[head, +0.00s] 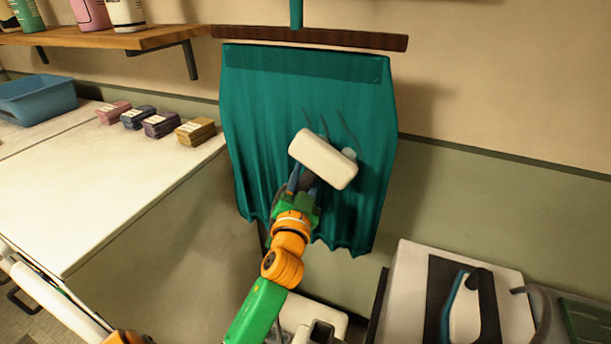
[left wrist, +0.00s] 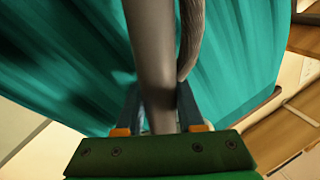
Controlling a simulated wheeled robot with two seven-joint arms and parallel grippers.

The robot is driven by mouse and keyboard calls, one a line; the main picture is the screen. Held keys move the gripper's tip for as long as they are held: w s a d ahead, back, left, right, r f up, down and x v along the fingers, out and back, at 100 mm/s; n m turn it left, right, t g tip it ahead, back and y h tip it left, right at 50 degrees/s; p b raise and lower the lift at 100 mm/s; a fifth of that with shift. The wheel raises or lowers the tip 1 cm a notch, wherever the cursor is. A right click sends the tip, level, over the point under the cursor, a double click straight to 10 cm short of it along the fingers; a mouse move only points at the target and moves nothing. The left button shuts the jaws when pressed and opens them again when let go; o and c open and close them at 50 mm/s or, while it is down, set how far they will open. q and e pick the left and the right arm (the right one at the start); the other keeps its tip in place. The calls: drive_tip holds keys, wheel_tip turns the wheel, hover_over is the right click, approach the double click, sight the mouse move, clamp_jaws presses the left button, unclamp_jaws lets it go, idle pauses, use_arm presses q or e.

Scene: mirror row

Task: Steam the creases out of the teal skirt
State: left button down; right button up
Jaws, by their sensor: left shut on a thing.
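The teal skirt (head: 245,120) hangs from a dark wooden bar (head: 370,40) against the wall. A few dark crease lines (head: 345,128) show near its middle, just above the white steamer head (head: 325,160). My left gripper (head: 303,185) is shut on the steamer's grey handle (left wrist: 155,60) and holds the head tilted in front of the skirt. A pale patch, perhaps steam, shows beside the head. The head hides part of the cloth, and I cannot tell if it touches. In the left wrist view the skirt (left wrist: 235,50) fills the background. My right gripper is not in view.
A white counter (head: 100,190) at left carries several folded bundles (head: 160,124) and a blue bin (head: 38,97). A wooden shelf (head: 150,40) with bottles juts out at upper left. An iron (head: 463,305) stands on a dark pad on a white surface at lower right.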

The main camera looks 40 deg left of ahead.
use_arm(q)
wheel_tip(320, 180, up, 6)
drive_tip(key=p, duration=0.4)
drive_tip(key=shift+f+p, duration=0.25)
drive_tip(key=shift+p, duration=0.05)
drive_tip(key=shift+s+d+f, duration=0.1)
drive_tip(key=shift+s+f, duration=0.2)
drive_tip(key=shift+s, duration=0.15)
drive_tip(key=shift+s+d, duration=0.25)
drive_tip(key=shift+s, duration=0.75)
drive_tip(key=shift+s+d, duration=0.25)
drive_tip(key=shift+s, duration=0.75)
